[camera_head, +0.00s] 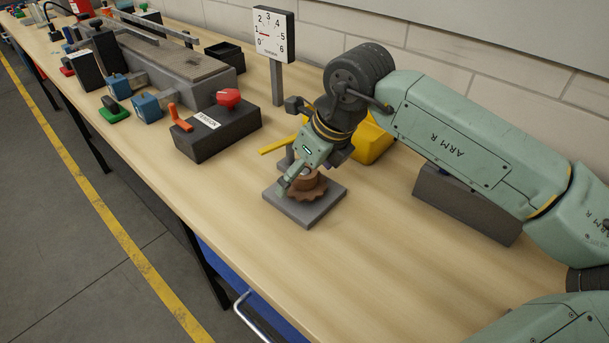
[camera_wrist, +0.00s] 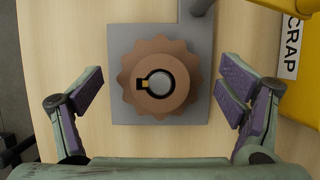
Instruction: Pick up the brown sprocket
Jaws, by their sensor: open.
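The brown sprocket (camera_head: 306,188) lies flat on a grey square plate (camera_head: 311,217) on the table. In the wrist view the sprocket (camera_wrist: 184,76) shows a toothed rim and a raised hub. A grey round post with a small yellow key (camera_wrist: 143,84) sits in the hub's hole. The plate also shows in the wrist view (camera_wrist: 120,40).
A yellow bin marked SCRAP (camera_wrist: 299,95) stands close on the right, and it shows in the head view (camera_head: 372,143). A black tension box (camera_head: 215,132) with a red knob and a dial gauge (camera_head: 273,36) stand further back. The table's front area is clear.

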